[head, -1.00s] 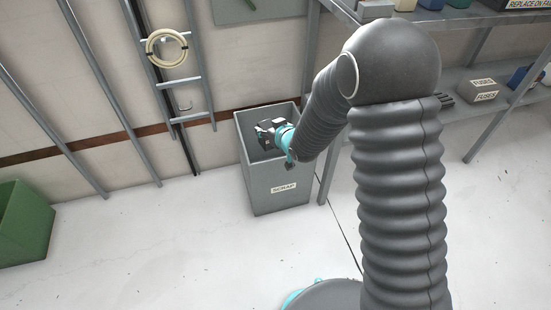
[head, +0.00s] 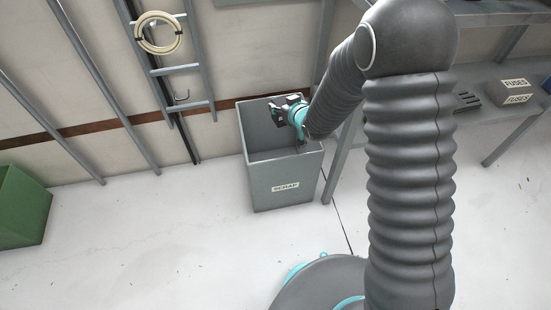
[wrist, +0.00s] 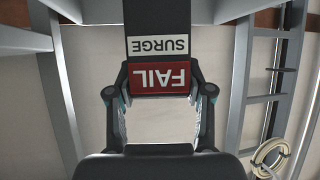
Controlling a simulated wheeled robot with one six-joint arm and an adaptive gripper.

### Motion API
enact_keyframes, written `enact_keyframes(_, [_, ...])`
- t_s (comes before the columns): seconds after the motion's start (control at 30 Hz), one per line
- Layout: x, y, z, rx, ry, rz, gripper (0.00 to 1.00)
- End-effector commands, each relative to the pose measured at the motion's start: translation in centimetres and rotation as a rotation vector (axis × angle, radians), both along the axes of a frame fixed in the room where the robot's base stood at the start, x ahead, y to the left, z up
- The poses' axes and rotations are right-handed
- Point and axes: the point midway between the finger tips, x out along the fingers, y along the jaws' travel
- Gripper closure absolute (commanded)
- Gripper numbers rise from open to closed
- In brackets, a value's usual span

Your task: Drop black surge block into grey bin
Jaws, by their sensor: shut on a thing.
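The grey bin (head: 285,205), labelled SCRAP, stands on the floor against the wall, its open top facing up. My gripper (head: 280,112) shows over the far part of the bin's opening in the head view; its height above the rim is hard to tell. In the wrist view my gripper (wrist: 160,85) is shut on the black surge block (wrist: 160,20), which has a white SURGE label and a red FAIL label. The block is too small and dark to separate from the gripper in the head view.
A metal shelf rack (head: 345,150) stands close to the bin's right, with a FUSES box (head: 515,92) on it. A ladder (head: 182,72) with a coiled cable (head: 158,32) is on the wall at left. A green bin (head: 20,210) stands far left. The floor between is clear.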

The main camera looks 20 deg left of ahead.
Motion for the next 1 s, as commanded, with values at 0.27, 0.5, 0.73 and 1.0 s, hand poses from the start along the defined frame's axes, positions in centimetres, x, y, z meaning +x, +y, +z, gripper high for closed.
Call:
enact_keyframes(0.27, [-0.1, 0.2, -3.1, 0.001, 0.001, 0.002, 0.89])
enact_keyframes(0.5, [-0.1, 0.3, -3.6, 0.002, -0.001, 0.003, 0.89])
enact_keyframes(0.73, [-0.1, 0.2, -3.5, 0.001, 0.0, 0.003, 0.24])
enact_keyframes(1.0, [-0.2, 0.2, -3.6, 0.0, 0.0, 0.003, 0.19])
